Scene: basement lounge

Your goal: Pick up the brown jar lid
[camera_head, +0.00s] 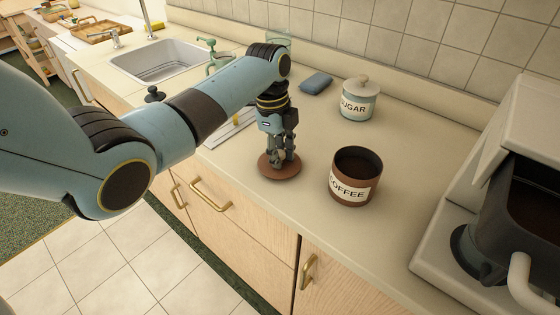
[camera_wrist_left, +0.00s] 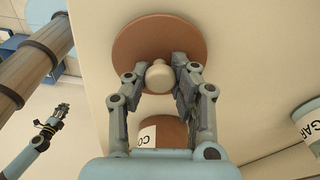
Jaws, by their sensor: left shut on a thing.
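The brown jar lid (camera_head: 279,170) is a round disc with a pale knob, seen at the counter's front edge beside the coffee jar (camera_head: 352,182). My left gripper (camera_head: 283,157) is above the lid, pointing down, with its fingers shut on the knob. The wrist view shows the lid (camera_wrist_left: 157,30) and its knob (camera_wrist_left: 160,76) between the two left fingertips. I cannot tell whether the lid touches the counter. The coffee jar is brown, open on top and labelled COFFEE. My right gripper (camera_wrist_left: 62,108) appears small at the left of the wrist view, too small to judge.
The lidded sugar jar (camera_head: 360,103) stands behind the coffee jar. A blue sponge-like block (camera_head: 316,82) lies near the tiled wall. A coffee machine (camera_head: 490,200) stands at the right, and the sink (camera_head: 160,62) is at the far left. The counter (camera_head: 365,245) in front is bare.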

